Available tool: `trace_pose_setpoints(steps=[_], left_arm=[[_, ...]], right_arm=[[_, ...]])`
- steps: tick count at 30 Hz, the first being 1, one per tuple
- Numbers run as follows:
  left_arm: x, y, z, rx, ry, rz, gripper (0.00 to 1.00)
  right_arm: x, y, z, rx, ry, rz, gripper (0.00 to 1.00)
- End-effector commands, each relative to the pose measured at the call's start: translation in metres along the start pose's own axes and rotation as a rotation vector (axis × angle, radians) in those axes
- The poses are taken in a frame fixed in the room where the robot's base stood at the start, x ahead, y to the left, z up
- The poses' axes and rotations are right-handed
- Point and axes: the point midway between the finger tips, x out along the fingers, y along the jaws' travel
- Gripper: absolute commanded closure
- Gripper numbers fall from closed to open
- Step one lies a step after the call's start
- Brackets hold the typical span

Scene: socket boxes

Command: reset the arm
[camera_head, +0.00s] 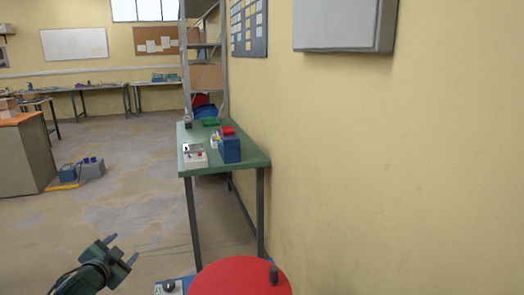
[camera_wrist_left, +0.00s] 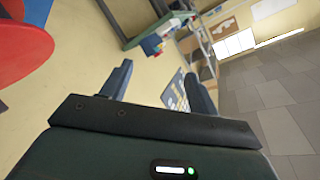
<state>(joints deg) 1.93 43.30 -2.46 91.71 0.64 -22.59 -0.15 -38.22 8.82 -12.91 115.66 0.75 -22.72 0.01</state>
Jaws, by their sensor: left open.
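My left gripper (camera_head: 122,252) comes in at the lower left of the head view. It is open and empty, held over the bare floor. In the left wrist view, its two fingers (camera_wrist_left: 158,88) stand apart with nothing between them. My right gripper shows in neither view. A green table (camera_head: 190,170) stands against the wall ahead, well beyond the gripper. On it are a white box (camera_head: 194,157) with a red part and a blue box (camera_head: 230,150).
A round red surface (camera_head: 235,278) is at the bottom of the head view, right of my left gripper. A yellow wall (camera_head: 400,150) closes off the right side. Blue and grey items (camera_head: 82,172) lie on the floor at the left, beside a cabinet (camera_head: 25,160). Open floor (camera_head: 130,205) lies between.

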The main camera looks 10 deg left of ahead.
Motion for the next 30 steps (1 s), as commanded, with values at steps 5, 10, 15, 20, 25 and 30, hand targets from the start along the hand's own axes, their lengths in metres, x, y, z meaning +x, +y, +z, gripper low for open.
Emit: trace_pose_setpoints(steps=[5,10,15,20,25,30], left_arm=[[-0.044,0.127,0.019,-0.101,-0.024,0.188,0.4],[-0.115,0.237,0.023,-0.24,-0.059,0.358,0.4],[-0.196,0.318,0.011,-0.407,-0.107,0.489,0.4],[-0.249,0.354,-0.005,-0.533,-0.148,0.552,0.4],[-0.267,0.364,-0.012,-0.579,-0.163,0.568,0.4],[-0.267,0.364,-0.012,-0.579,-0.163,0.568,0.4]], right_arm=[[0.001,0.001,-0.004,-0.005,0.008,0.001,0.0],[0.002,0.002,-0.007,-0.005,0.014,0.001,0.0],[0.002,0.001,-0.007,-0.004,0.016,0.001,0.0],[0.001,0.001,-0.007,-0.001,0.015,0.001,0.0],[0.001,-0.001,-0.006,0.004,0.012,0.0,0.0],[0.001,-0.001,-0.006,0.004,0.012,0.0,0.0]])
